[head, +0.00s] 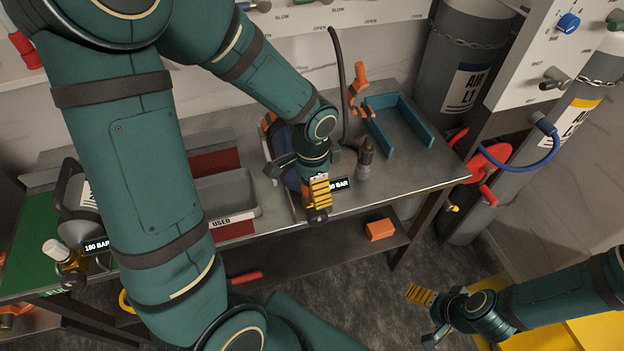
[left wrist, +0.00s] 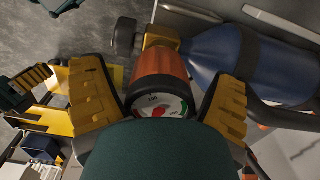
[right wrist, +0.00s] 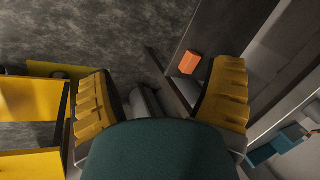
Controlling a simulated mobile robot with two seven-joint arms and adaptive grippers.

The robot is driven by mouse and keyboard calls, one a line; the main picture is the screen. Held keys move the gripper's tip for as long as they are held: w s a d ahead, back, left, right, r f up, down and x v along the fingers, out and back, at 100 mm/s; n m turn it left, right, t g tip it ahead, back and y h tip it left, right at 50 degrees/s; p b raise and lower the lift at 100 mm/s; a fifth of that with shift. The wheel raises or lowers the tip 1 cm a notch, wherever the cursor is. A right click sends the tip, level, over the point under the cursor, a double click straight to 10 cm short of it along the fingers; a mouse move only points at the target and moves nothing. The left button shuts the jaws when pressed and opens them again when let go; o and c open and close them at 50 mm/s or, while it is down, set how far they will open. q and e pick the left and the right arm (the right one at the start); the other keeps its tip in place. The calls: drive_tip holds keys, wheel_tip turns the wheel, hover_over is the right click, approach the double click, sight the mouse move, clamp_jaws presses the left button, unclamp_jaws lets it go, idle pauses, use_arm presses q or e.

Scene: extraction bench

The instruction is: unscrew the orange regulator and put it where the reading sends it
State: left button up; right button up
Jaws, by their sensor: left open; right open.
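The orange regulator (left wrist: 160,68), with a round dial gauge (left wrist: 160,104), shows in the left wrist view. It sits at the yellow valve (left wrist: 162,38) of a blue cylinder (left wrist: 218,62), with a black knob beyond. My left gripper (head: 316,192) is open, with one yellow finger on either side of the regulator; contact cannot be told. In the head view the arm and gripper mostly hide the regulator; a dark label ending in "BAR" (head: 339,184) shows beside them. The dial's needle is too small to read. My right gripper (head: 428,316) is open and empty, low in front of the bench.
A grey tray marked "USED" (head: 234,221) stands left of the gripper. A green area (head: 28,245) and a bottle tagged "180 BAR" (head: 96,246) are far left. A blue bracket (head: 412,122), hose and orange-handled tool (head: 358,85) stand right. An orange block (head: 380,229) lies below.

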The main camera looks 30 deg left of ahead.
use_arm(q)
drive_tip(key=m+p, duration=0.1)
drive_tip(key=m, duration=0.2)
drive_tip(key=shift+r, duration=0.2)
drive_tip(key=m+p, duration=0.6)
drive_tip(key=m, duration=0.4)
drive_tip(key=m+p, duration=0.4)
drive_tip(key=m, duration=0.3)
drive_tip(key=shift+p, duration=0.4)
drive_tip(key=shift+f+m, duration=0.1)
drive_tip(key=shift+m, duration=0.9)
drive_tip(key=shift+f, duration=0.1)
use_arm(e)
wheel_tip(320, 180, up, 13)
drive_tip(key=w, duration=0.2)
drive_tip(key=shift+d+t, duration=0.3)
drive_tip(key=shift+d, duration=0.05)
